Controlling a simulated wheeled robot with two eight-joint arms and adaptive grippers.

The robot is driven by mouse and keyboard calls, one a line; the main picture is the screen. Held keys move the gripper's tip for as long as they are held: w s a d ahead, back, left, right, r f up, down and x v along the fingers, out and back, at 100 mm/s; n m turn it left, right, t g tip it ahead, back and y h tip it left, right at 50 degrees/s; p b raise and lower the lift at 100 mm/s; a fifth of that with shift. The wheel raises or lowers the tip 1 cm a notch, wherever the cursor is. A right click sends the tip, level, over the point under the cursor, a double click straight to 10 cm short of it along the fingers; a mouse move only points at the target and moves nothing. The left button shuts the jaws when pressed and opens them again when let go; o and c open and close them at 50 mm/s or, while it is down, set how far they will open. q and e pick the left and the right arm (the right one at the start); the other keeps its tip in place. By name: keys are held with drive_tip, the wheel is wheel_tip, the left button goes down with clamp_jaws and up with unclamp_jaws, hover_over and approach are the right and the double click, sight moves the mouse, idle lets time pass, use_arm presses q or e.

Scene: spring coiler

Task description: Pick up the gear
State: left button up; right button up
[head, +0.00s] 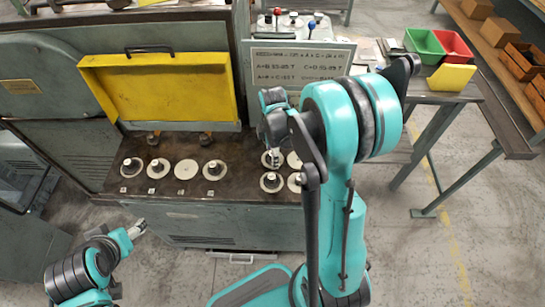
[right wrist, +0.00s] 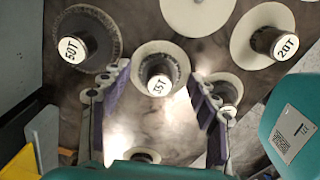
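Several round pale gears with dark hubs lie on the dark bench top in the head view, one of them a gear at the left (head: 131,166). In the right wrist view a gear labelled 15T or similar (right wrist: 158,85) lies between the two purple-padded fingers of my right gripper (right wrist: 160,78). The fingers are open, with a gap on both sides of the hub. In the head view my right gripper (head: 273,155) is over the right group of gears and partly hides them. My left gripper (head: 138,229) is low in front of the bench, away from the gears; its opening is too small to read.
A 50T gear (right wrist: 70,48) and a 20T gear (right wrist: 287,45) lie near the right gripper. A yellow panel (head: 160,87) and a sign board (head: 300,66) stand behind the bench. A side table with green (head: 424,44) and red bins is at the right.

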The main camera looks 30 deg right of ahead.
clamp_jaws()
drive_tip(key=shift+r, duration=0.1)
drive_tip(key=shift+r+p, duration=0.3)
drive_tip(key=shift+r, duration=0.2)
drive_tip(key=r+p, duration=0.1)
drive_tip(key=r, duration=0.1)
drive_tip(key=s+r+p, duration=0.1)
drive_tip(key=r, duration=0.1)
drive_tip(key=shift+s+d, duration=0.1)
drive_tip(key=shift+d, duration=0.05)
drive_tip(key=s+d+r+p, duration=0.2)
drive_tip(key=s+r, duration=0.4)
drive_tip(key=s, duration=0.4)
drive_tip(key=shift+p, duration=0.55)
drive_tip(key=shift+s, duration=0.1)
